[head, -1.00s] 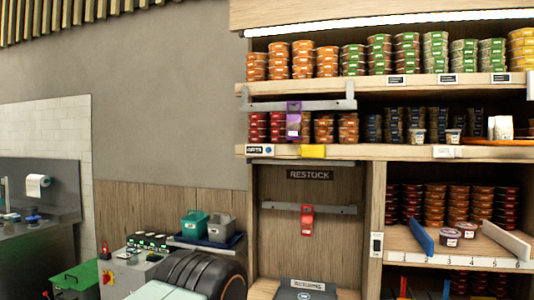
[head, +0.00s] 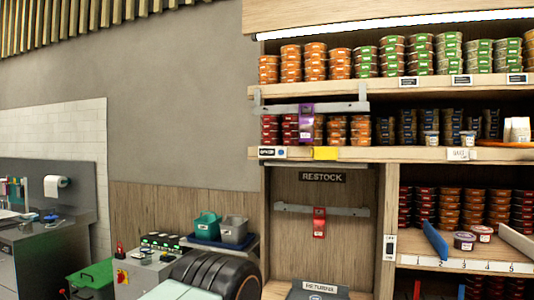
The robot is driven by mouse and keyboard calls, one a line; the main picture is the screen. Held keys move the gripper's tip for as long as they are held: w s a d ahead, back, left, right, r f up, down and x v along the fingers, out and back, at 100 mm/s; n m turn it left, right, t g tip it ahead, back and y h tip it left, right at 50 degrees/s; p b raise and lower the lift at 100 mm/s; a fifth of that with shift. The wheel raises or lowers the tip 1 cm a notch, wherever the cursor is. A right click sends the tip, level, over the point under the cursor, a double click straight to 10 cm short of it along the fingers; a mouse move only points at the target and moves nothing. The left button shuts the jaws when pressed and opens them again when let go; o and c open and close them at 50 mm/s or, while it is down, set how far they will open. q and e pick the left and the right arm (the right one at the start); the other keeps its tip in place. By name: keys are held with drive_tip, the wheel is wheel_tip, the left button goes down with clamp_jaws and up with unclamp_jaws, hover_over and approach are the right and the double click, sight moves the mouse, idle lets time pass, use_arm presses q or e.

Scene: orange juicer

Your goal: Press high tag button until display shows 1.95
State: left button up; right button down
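A small black-and-white tag (head: 272,153) is on the front edge of the middle shelf, at its left end. It may be the high tag, but its figures and any button are too small to read. Other small tags (head: 409,82) sit along the edge of the upper shelf, also unreadable. A narrow white tag with a dark window (head: 390,246) is on the upright post lower down. Neither of my grippers is in view, so nothing of mine is seen touching a tag.
A yellow tag (head: 325,153) and a white label (head: 458,154) share the middle shelf edge. A grey rail (head: 315,108) with a purple piece crosses in front of the tubs. A red piece (head: 319,223) hangs on a lower rail under the RESTOCK sign (head: 322,177).

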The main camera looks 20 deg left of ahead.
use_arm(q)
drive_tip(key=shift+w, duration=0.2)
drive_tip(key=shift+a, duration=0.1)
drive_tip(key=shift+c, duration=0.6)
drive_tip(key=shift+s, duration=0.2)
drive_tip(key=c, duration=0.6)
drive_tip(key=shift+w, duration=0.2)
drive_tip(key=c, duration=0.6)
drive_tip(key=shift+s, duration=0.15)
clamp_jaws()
